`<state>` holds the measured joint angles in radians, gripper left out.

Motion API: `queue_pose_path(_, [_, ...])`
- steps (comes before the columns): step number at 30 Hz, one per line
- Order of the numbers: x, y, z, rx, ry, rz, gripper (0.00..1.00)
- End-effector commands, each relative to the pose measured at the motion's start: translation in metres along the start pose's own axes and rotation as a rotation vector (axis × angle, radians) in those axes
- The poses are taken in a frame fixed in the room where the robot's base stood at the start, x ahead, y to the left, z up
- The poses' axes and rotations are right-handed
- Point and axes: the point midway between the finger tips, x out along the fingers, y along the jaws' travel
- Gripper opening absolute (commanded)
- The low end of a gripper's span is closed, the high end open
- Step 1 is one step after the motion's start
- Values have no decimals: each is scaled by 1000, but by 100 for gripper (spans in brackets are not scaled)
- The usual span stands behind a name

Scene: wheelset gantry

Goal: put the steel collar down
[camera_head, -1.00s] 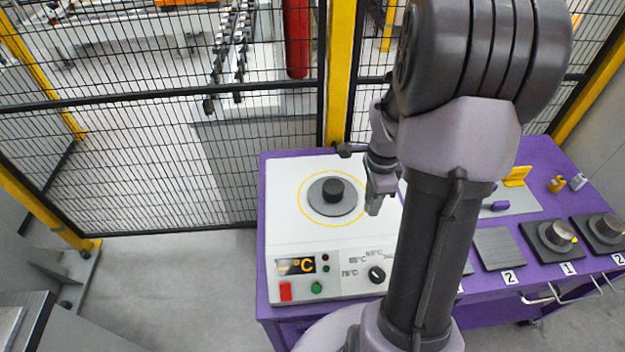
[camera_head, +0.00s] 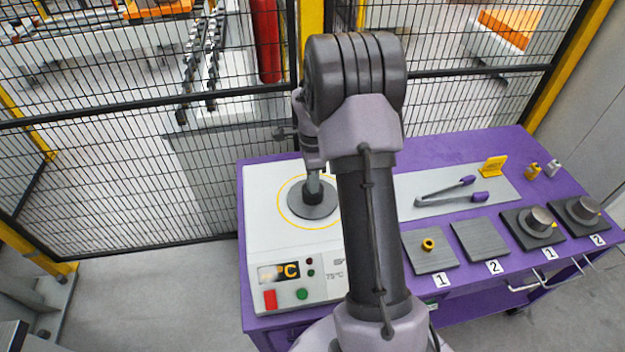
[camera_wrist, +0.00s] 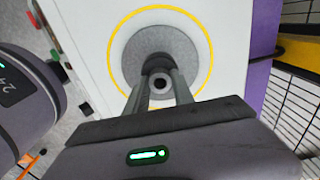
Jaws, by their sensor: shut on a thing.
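My gripper (camera_head: 313,188) points down over the round grey disc (camera_head: 300,209) on the white heater (camera_head: 262,240). In the wrist view its two fingers (camera_wrist: 161,88) are shut on a small grey ring with a dark hole, which I take as the steel collar (camera_wrist: 160,97). A dark post (camera_head: 313,198) stands at the middle of the disc, just under the fingertips. It also shows in the wrist view (camera_wrist: 157,61), behind the collar. I cannot tell whether the collar touches the post. The fingers hide much of both.
Right of the heater on the purple table (camera_head: 440,150) are tongs (camera_head: 450,192) on a grey plate. In front are a pad 1 with a yellow ring (camera_head: 428,244), an empty pad 2 (camera_head: 480,240), and two blocks with cylinders (camera_head: 540,218). A mesh fence (camera_head: 110,180) stands behind.

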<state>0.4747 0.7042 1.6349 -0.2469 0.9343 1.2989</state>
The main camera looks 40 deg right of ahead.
Motion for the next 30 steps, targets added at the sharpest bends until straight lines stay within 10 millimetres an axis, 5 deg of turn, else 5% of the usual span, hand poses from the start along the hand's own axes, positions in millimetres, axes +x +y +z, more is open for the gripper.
queue_pose_path(2, [4, 0, 0, 0, 0, 0, 0])
queue_pose_path(3, [4, 0, 0, 0, 0, 1, 31])
queue_pose_path(6, [3, 0, 0, 0, 0, 1, 51])
queue_pose_path(17, [-5, 0, 0, 0, 0, 0, 51])
queue_pose_path(30, [-112, 0, 0, 0, 0, -2, 51])
